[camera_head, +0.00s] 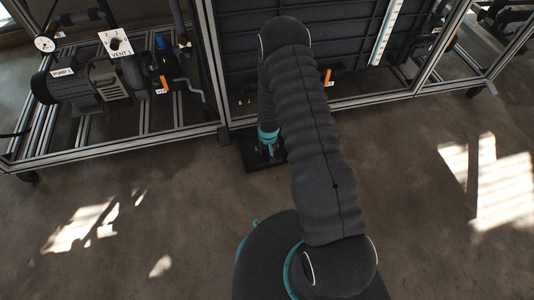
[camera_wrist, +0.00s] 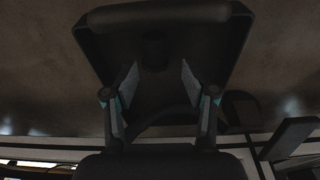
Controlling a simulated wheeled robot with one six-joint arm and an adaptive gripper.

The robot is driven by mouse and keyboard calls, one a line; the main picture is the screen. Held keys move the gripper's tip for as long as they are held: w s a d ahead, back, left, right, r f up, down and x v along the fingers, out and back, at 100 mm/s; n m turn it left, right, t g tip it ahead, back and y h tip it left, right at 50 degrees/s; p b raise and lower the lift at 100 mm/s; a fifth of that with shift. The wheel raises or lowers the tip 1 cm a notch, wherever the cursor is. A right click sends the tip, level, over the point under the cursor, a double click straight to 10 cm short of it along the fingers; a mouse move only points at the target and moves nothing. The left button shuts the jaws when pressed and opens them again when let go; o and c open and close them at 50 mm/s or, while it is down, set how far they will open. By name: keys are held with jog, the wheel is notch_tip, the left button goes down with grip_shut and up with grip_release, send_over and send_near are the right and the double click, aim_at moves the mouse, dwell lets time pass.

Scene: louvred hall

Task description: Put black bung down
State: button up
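The black bung (camera_wrist: 155,52) shows faintly in the wrist view as a dark round shape in a black tray (camera_wrist: 218,16). It lies just beyond my fingertips, between their lines, with no visible contact. My gripper (camera_wrist: 160,72) is open, its two grey finger pads apart with nothing held between them. In the head view, my gripper (camera_head: 268,143) points down over the black tray (camera_head: 250,163) on the floor by the rack. The bung is hidden there by my arm and gripper.
A metal-framed rack (camera_head: 120,147) runs along the back, with a pump (camera_head: 75,85), a gauge (camera_head: 44,44) and a vent switch panel (camera_head: 116,44). An upright rack post (camera_head: 213,70) stands close left of my gripper. Brown floor (camera_head: 430,200) is clear in front.

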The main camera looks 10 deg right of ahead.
notch_tip(320, 180, up, 5)
notch_tip(320, 180, up, 17)
jog(key=t, duration=0.1)
send_over(267, 159)
jog(key=v, duration=1.4)
jog(key=s+r+t, duration=0.2)
jog(key=s+r, duration=1)
jog(key=r, duration=0.2)
jog(key=s+r, duration=0.2)
jog(key=s, duration=0.4)
jog(key=s+r+t, duration=0.1)
jog(key=s+r, duration=0.1)
jog(key=s, duration=0.5)
jog(key=shift+d+r, duration=0.2)
jog(key=shift+r, duration=0.15)
jog(key=shift+s, duration=0.1)
notch_tip(267, 159, up, 4)
jog(key=p, duration=0.4)
